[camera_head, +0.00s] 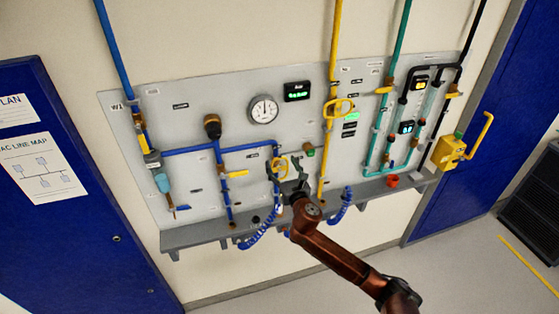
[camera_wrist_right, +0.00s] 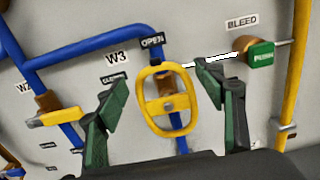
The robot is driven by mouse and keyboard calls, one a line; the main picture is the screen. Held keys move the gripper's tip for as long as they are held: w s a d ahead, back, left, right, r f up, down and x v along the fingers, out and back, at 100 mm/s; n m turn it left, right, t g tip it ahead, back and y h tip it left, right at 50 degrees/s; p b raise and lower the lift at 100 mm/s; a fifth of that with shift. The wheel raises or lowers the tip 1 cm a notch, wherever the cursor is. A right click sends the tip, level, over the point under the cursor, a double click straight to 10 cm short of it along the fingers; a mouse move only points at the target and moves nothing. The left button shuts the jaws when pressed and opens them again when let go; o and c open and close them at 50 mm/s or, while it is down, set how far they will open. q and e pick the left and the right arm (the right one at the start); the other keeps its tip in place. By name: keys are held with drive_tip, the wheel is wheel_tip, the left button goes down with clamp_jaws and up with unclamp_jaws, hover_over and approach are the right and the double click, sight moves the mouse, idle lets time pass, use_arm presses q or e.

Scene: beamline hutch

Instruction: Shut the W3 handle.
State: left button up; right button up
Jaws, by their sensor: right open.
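The W3 handle (camera_wrist_right: 189,118) is a yellow oval loop on a blue pipe, with its long side roughly upright along the pipe. A W3 label (camera_wrist_right: 117,58) is at its upper left and an OPEN label (camera_wrist_right: 152,40) is above its top end. Another small label to its left is partly hidden by a finger. My right gripper (camera_wrist_right: 162,84) is open, with one green-padded finger on each side of the handle and visible gaps between. In the head view the handle (camera_head: 281,166) is just beyond my right gripper (camera_head: 289,184). My left gripper is not in view.
A green knob (camera_wrist_right: 261,54) under a BLEED label and a yellow pipe (camera_wrist_right: 297,75) stand right of the handle. Another yellow lever (camera_wrist_right: 55,117) is at its left. A grey ledge (camera_head: 190,238) and coiled blue hoses (camera_head: 262,236) lie below.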

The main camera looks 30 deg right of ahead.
drive_tip(key=shift+x, duration=1.3)
drive_tip(key=shift+c, duration=0.4)
drive_tip(key=c, duration=1)
